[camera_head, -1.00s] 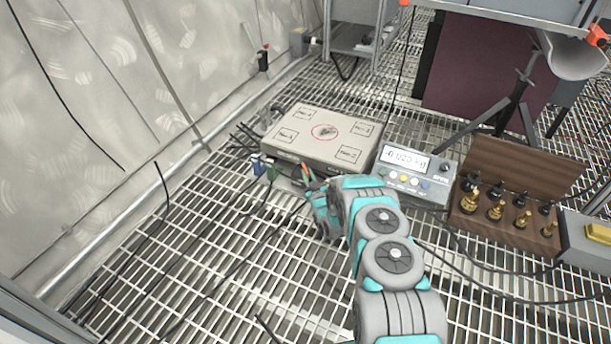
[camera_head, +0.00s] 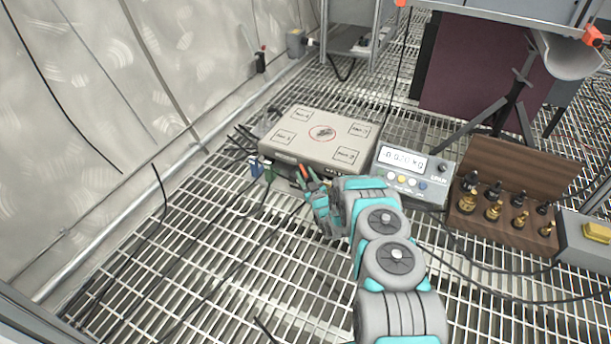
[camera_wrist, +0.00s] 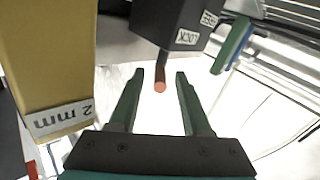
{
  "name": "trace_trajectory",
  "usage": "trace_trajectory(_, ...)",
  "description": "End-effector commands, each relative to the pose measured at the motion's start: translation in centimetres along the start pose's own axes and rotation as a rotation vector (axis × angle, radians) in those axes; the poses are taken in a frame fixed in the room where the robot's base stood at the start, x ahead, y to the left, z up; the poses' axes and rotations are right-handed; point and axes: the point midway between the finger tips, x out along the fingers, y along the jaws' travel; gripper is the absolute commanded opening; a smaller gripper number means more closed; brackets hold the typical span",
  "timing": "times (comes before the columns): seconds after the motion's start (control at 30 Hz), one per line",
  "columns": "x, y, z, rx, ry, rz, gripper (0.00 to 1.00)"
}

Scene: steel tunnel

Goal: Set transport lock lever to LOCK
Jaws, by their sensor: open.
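The lock lever (camera_wrist: 160,80) is a thin dark rod with an orange tip in the wrist view. It hangs from a dark housing (camera_wrist: 172,20) with a LOCK label and a second label too small to read. My gripper (camera_wrist: 160,78) is open, with one finger on each side of the lever tip and a visible gap on both sides. In the head view, my gripper (camera_head: 308,182) is at the front edge of the scale platform (camera_head: 325,135), by a small orange part. The housing is largely hidden there.
A yellow block (camera_wrist: 50,55) labelled 2 mm is close at the left in the wrist view; a green part (camera_wrist: 232,45) is at the right. In the head view, a display unit (camera_head: 410,175) and a wooden weight box (camera_head: 505,215) stand right of the platform. Cables cross the grating.

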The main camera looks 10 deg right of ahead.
Motion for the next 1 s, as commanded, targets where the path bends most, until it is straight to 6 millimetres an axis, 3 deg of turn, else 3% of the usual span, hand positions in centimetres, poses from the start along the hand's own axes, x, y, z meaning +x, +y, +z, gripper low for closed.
trace_trajectory(0.33,-1.0,0.1,0.0,0.000,-0.002,0.001,0.48)
trace_trajectory(0.8,-7.1,0.1,0.1,0.000,-0.004,0.000,0.48)
trace_trajectory(1.0,-7.8,0.0,0.0,0.000,0.000,0.000,0.48)
